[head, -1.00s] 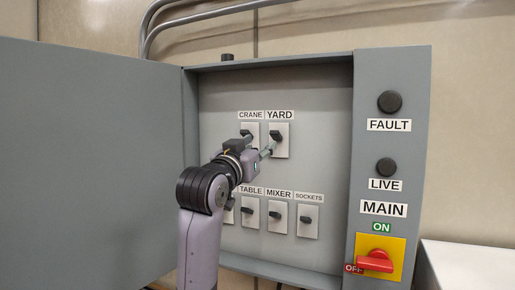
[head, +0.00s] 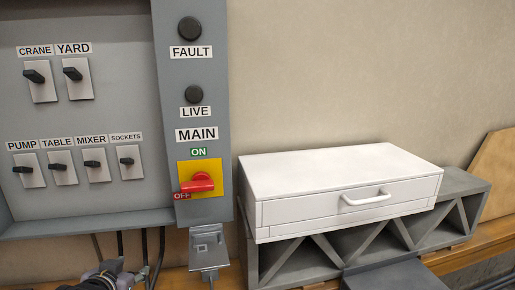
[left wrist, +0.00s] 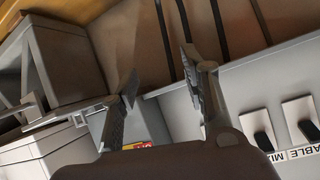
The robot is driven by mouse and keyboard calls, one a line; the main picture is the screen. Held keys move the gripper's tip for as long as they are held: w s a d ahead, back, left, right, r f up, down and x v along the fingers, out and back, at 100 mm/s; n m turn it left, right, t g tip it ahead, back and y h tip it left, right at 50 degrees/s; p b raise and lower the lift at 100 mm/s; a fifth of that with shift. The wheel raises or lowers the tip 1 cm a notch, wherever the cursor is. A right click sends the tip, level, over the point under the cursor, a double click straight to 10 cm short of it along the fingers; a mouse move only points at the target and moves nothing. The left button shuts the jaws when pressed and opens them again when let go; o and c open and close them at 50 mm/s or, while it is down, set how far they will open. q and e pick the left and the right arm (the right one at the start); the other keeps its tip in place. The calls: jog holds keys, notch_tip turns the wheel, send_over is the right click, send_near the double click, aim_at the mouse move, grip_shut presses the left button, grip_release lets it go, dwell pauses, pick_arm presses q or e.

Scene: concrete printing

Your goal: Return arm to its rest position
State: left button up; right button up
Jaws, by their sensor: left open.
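In the left wrist view my left gripper (left wrist: 158,82) is open, with its two fingers apart and nothing between them. In the head view only part of my left arm shows at the bottom left edge, below the grey switch cabinet (head: 90,225). The gripper is apart from the switches. The crane switch (head: 40,81) and the yard switch (head: 77,78) are untouched, and so are the pump, table, mixer and sockets switches below them. The red main switch (head: 198,183) has its handle by the OFF label. My right gripper is not in view.
A white drawer box (head: 340,180) stands on a grey truss-like block (head: 455,205) right of the cabinet. A grey bracket (head: 208,250) hangs under the cabinet's right side. Dark cables (head: 144,250) run below the cabinet. The wall above the box is clear.

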pick_arm(q)
jog(key=s+d+f+m+g+h, duration=0.1)
jog(key=s+d+f+g, duration=0.3)
jog(key=s+f, duration=0.9)
jog(key=s+d+f+g+h, duration=0.1)
jog(key=s+d+f+g, duration=0.35)
jog(key=s+f, duration=0.8)
jog(key=s+f+g+b, duration=0.15)
jog(key=f+b, duration=0.25)
jog(key=f, duration=1.1)
jog(key=s+f+b, duration=0.3)
jog(key=f+b, duration=0.1)
jog(key=f, duration=1.1)
jog(key=s+a+f+b, duration=0.1)
jog(key=s+f+b, duration=0.2)
jog(key=s+f, duration=0.5)
jog(key=s+a+f+b, duration=0.2)
jog(key=s+f, duration=0.6)
jog(key=f, duration=0.7)
jog(key=shift+s+m+g+y+b, duration=0.3)
jog(key=shift+g+b, duration=0.1)
jog(key=shift+b, duration=0.35)
jog(key=shift+c, duration=0.2)
